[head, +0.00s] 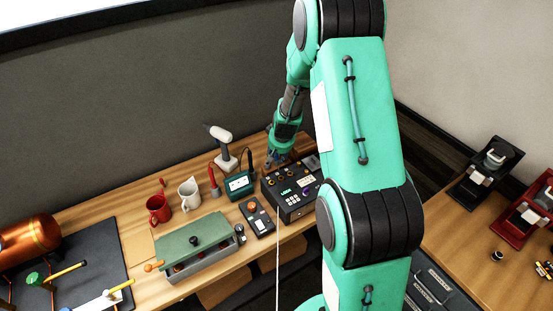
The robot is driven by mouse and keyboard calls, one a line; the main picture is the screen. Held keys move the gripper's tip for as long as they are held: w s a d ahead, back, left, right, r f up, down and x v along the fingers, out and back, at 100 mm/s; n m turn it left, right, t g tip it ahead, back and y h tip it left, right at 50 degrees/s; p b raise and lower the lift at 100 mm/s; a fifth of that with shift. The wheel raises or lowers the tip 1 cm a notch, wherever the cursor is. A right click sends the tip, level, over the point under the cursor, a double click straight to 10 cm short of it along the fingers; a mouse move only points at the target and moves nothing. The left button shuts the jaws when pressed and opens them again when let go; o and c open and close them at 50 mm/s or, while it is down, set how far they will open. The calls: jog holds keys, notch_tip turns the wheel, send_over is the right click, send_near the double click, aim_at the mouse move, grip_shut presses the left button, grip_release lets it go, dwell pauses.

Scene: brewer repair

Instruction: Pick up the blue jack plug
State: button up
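My gripper (275,160) points down at the far left corner of a black control box (296,206) with knobs, a small green display and coloured buttons. The fingers are small and dark here, and I cannot tell whether they are open or shut. A bluish spot shows at the fingertips, but it is too small to tell whether it is the blue jack plug or part of my gripper. I cannot make out the blue jack plug anywhere else.
Left of the box stand a teal-fronted meter (239,186), a dark handheld unit (257,218), a drill-like tool (222,141), red mug (158,209), white mug (189,195) and green-lidded case (197,243). A copper tank (32,243) is far left. A grey wall rises behind.

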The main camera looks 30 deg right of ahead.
aim_at(277, 155)
jog(key=c, duration=0.8)
jog(key=shift+r, duration=0.1)
jog(key=shift+w+r, duration=0.1)
jog(key=shift+r, duration=0.7)
notch_tip(277, 155, up, 2)
jog(key=shift+r, duration=0.1)
grip_shut()
jog(key=s+a, duration=0.1)
jog(key=s, duration=0.4)
jog(key=s+a+b, duration=0.1)
jog(key=s+a, duration=0.1)
jog(key=s, duration=0.3)
jog(key=s+a+r, duration=0.1)
jog(key=s+a, duration=0.1)
jog(key=s, duration=0.3)
jog(key=shift+s+a+b, duration=0.15)
jog(key=shift+b, duration=0.15)
